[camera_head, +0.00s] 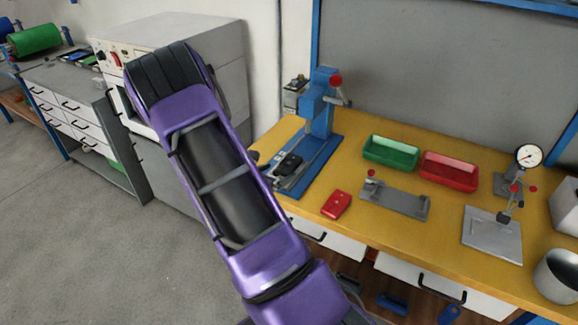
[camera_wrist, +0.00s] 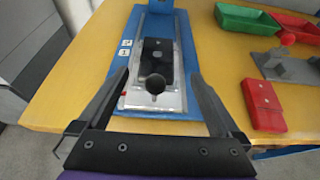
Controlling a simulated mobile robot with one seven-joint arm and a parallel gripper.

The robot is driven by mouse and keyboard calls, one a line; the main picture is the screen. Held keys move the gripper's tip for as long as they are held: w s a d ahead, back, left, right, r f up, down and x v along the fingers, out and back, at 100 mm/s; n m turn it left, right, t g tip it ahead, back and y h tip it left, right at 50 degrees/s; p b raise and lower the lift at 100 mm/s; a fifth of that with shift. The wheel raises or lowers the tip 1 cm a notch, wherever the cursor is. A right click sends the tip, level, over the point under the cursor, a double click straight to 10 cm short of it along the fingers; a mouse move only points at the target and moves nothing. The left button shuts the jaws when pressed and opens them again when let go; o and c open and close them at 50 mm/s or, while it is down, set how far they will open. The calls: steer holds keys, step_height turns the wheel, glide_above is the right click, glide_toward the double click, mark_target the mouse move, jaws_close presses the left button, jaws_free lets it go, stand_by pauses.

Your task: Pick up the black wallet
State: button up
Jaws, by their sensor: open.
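A black flat object (camera_wrist: 158,58), which looks like the black wallet, lies on the metal plate of a blue press stand. It also shows in the head view (camera_head: 289,163), on the blue base beside my arm. A small round dark part (camera_wrist: 155,85) sits at its near end; I cannot tell whether it belongs to it. My gripper (camera_wrist: 160,76) is open and empty in the wrist view, with its fingers apart to the left and right of the plate. In the head view my purple arm hides most of the gripper.
The blue press (camera_head: 318,100) rises behind the object. A red case (camera_head: 336,204), a grey fixture (camera_head: 396,200), a green bin (camera_head: 391,153) and a red bin (camera_head: 449,171) lie to the right on the yellow bench. A grey cabinet (camera_head: 222,55) stands to the left.

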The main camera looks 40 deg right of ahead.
mark_target(289, 163)
steer(key=shift+w+r+x, duration=0.1)
steer(key=shift+r+x, duration=0.05)
steer(key=shift+x, duration=0.95)
steer(key=shift+w+r+x, duration=0.1)
steer(key=shift+x, duration=1)
steer(key=shift+w+r+x, duration=0.1)
steer(key=shift+r+x, duration=0.05)
steer(key=shift+x, duration=1)
steer(key=shift+r, duration=0.1)
steer(key=c, duration=1.5)
